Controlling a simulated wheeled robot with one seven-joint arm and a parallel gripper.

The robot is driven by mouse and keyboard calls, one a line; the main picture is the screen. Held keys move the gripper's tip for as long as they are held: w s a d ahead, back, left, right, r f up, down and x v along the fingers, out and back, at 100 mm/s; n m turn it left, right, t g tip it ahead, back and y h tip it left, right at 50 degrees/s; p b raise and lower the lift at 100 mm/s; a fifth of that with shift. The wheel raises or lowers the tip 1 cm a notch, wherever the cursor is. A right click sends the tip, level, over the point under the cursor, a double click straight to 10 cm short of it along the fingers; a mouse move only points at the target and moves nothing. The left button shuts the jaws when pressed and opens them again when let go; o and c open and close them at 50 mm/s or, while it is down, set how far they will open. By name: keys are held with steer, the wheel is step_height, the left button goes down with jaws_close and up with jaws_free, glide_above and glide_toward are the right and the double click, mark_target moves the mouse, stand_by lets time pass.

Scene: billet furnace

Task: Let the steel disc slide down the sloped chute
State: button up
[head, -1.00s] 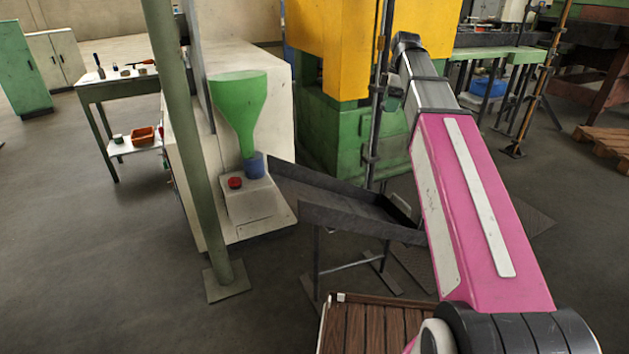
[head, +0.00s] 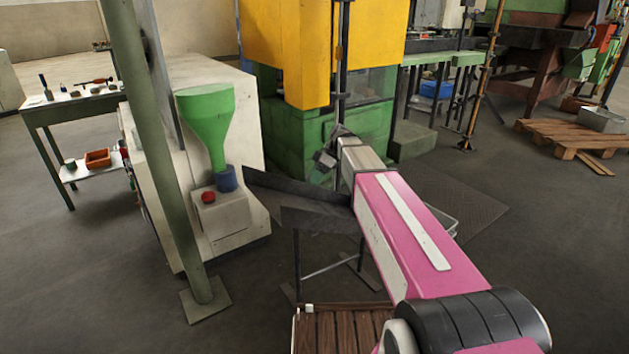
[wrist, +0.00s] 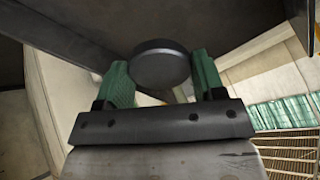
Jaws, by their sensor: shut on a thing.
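The steel disc (wrist: 160,66) is a dark, round, thick piece held between the green fingers of my gripper (wrist: 160,80) in the wrist view. In the head view my gripper (head: 328,155) appears just above and behind the sloped chute (head: 318,220); the disc cannot be made out there. The chute is a dark metal trough on thin legs, and my arm covers its right end. I cannot tell whether the disc touches the chute.
A pale machine with a green funnel (head: 207,118), blue cup (head: 226,179) and red button (head: 208,197) stands left of the chute. A green post (head: 163,150) stands in front of it. A yellow and green press (head: 300,50) is behind. A slatted wooden surface (head: 340,330) is below.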

steer(key=shift+s+a+f, duration=0.15)
steer(key=shift+a+f, duration=0.1)
steer(key=shift+f, duration=0.6)
steer(key=shift+d+x, duration=0.15)
steer(key=shift+x, duration=1.95)
steer(key=shift+d+x, duration=0.2)
steer(key=shift+x, duration=1.85)
steer(key=shift+s+f, duration=0.1)
steer(key=shift+f, duration=0.1)
steer(key=o, duration=1.2)
steer(key=shift+o, duration=0.2)
steer(key=shift+d+r, duration=0.1)
